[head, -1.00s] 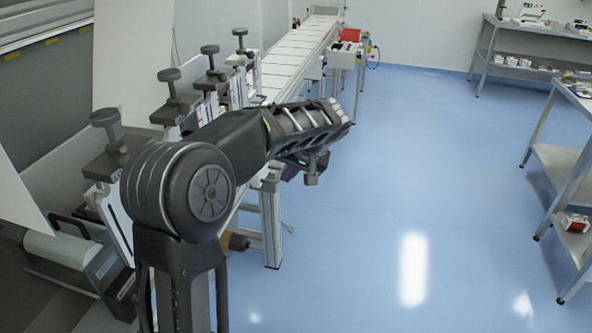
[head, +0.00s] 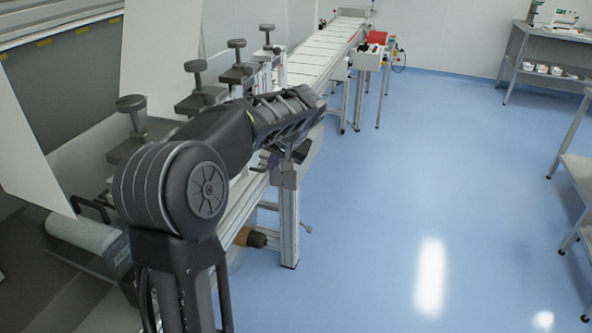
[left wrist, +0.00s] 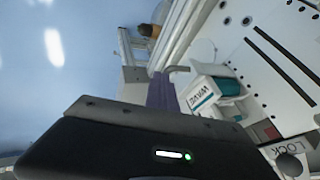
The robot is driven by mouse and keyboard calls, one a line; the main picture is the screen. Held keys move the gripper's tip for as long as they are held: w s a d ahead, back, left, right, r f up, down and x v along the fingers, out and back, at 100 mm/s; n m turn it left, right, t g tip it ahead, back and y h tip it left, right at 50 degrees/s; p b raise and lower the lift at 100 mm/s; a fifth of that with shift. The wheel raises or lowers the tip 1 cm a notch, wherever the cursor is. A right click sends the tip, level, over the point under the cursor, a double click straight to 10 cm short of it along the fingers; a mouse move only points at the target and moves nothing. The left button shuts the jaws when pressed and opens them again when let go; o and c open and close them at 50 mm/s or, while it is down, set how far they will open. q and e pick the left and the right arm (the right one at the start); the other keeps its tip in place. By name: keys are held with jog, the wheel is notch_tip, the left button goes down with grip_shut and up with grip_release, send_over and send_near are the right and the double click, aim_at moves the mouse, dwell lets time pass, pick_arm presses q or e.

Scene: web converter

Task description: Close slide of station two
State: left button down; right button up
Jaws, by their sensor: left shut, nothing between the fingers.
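The web converter's stations stand in a row at the left in the head view, each with a dark clamp knob; the nearest knob (head: 131,103) and the second knob (head: 195,66) show clearly. I cannot tell which part is station two's slide; my left arm covers much of the row's front. My left gripper (head: 268,162) is shut and empty, low beside the machine's front rail, partly hidden by my forearm. In the left wrist view a white-and-teal unit (left wrist: 208,92) sits right of the purplish finger area, on a white panel with a LOCK label (left wrist: 291,147). My right gripper is out of view.
A long white conveyor (head: 325,42) runs to the back. A metal leg (head: 289,225) and a brown roller end (head: 250,238) stand below the front rail. A control stand (head: 373,55) and a shelf table (head: 545,65) are farther off.

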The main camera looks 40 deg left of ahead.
pick_arm(q)
jog(key=s+a, duration=0.1)
jog(key=a, duration=0.2)
jog(key=s+a, duration=0.1)
jog(key=a, duration=0.2)
jog(key=s+a, duration=0.1)
jog(key=a, duration=0.3)
jog(key=shift+s, duration=0.3)
jog(key=shift+d, duration=0.1)
